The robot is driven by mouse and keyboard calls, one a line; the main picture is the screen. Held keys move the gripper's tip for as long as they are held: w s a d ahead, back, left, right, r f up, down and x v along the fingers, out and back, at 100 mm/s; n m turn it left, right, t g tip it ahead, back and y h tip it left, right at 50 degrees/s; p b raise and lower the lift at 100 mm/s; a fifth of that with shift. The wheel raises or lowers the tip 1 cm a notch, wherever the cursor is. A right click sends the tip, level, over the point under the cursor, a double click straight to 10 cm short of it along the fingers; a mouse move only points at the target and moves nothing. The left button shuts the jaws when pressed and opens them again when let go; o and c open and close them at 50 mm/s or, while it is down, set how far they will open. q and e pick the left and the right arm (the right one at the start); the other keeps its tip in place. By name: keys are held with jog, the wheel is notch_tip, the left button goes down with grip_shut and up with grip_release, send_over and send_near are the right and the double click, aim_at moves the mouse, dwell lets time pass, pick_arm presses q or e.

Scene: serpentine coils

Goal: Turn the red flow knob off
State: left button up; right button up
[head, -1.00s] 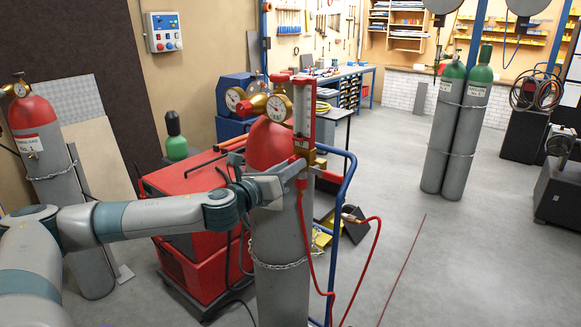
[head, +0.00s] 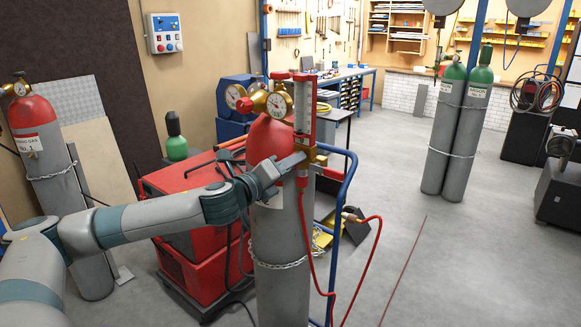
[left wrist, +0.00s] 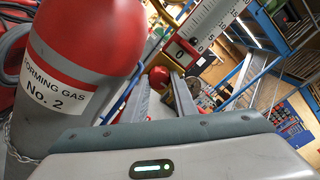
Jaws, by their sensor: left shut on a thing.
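The red flow knob (left wrist: 159,76) shows in the left wrist view between the two fingers of my left gripper (left wrist: 163,88). The fingers are shut on it, and they hide part of it. In the head view my left gripper (head: 298,163) reaches in front of the red-topped cylinder (head: 269,138) to the foot of the flow meter (head: 304,108), and the knob cannot be made out clearly there. The flow meter's scale (left wrist: 207,28) stands just beyond the fingers in the wrist view. My right gripper is not in view.
Two brass gauges (head: 279,104) sit on top of the cylinder. A red hose (head: 373,240) loops down on the right, beside a blue cart frame (head: 347,190). A red machine (head: 190,262) stands left of the cylinder. The floor (head: 395,210) to the right is mostly clear.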

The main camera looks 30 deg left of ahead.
pick_arm(q)
jog(key=n+b, duration=0.1)
jog(key=n, duration=0.4)
jog(key=n+b, duration=0.1)
jog(key=n, duration=0.5)
jog(key=r+n+b, duration=0.1)
jog(key=n, duration=0.5)
jog(key=shift+a+h, duration=0.15)
jog(key=shift+h, duration=0.15)
jog(key=o, duration=0.8)
jog(key=shift+c, duration=0.2)
jog(key=shift+w+f, duration=0.15)
